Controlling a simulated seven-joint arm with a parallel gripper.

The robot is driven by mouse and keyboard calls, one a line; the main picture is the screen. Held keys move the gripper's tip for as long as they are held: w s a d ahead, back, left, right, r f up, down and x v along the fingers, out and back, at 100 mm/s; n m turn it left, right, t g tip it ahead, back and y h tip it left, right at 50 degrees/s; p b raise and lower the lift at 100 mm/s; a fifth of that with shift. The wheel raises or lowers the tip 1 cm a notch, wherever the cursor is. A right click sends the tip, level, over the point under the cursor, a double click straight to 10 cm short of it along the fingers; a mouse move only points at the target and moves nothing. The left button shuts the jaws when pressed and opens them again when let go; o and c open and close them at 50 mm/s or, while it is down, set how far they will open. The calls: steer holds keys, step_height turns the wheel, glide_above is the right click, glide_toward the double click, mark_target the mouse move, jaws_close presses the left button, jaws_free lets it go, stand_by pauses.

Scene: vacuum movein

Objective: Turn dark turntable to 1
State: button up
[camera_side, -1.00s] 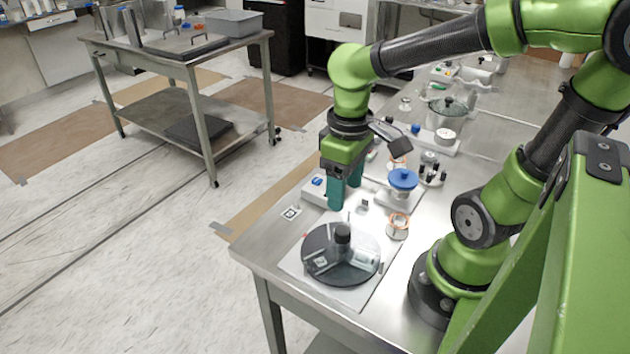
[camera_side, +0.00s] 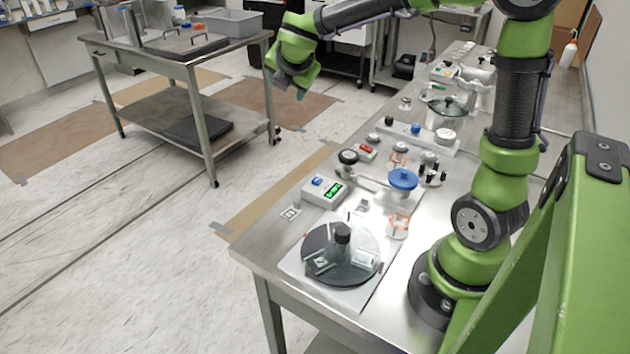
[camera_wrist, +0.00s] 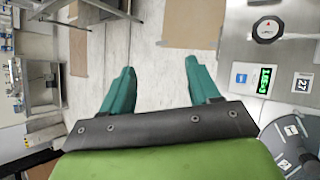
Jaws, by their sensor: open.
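The dark turntable (camera_side: 318,243) is a round black disc with a black upright knob (camera_side: 342,232) at its centre. It sits on a pale square plate at the near end of the metal table. Small pale blocks and a clear piece lie on the disc. In the wrist view part of the turntable (camera_wrist: 268,145) shows at the lower right, with white tags; one looks like a 1. My gripper (camera_side: 302,95) is raised beyond the table's left edge, well away from the turntable. In the wrist view its teal fingers (camera_wrist: 158,80) are apart with nothing between them.
A white box with a green display (camera_side: 333,190) stands behind the turntable. A blue-lidded device (camera_side: 403,180) and a copper-coloured ring (camera_side: 398,225) are nearby. Several more instruments fill the table behind.

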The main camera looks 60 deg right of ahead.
steer(key=s+a+f+m+g+y, duration=0.2)
steer(key=s+f+m+g, duration=0.25)
steer(key=s+m, duration=0.4)
steer(key=m+g+y, duration=0.6)
steer(key=m+g, duration=0.1)
steer(key=m, duration=0.8)
glide_toward(343, 230)
steer(key=shift+t, duration=0.25)
steer(key=x, duration=0.8)
steer(key=shift+s+f, duration=0.2)
steer(key=shift+s, duration=0.1)
steer(key=shift+c, duration=0.4)
jaws_close()
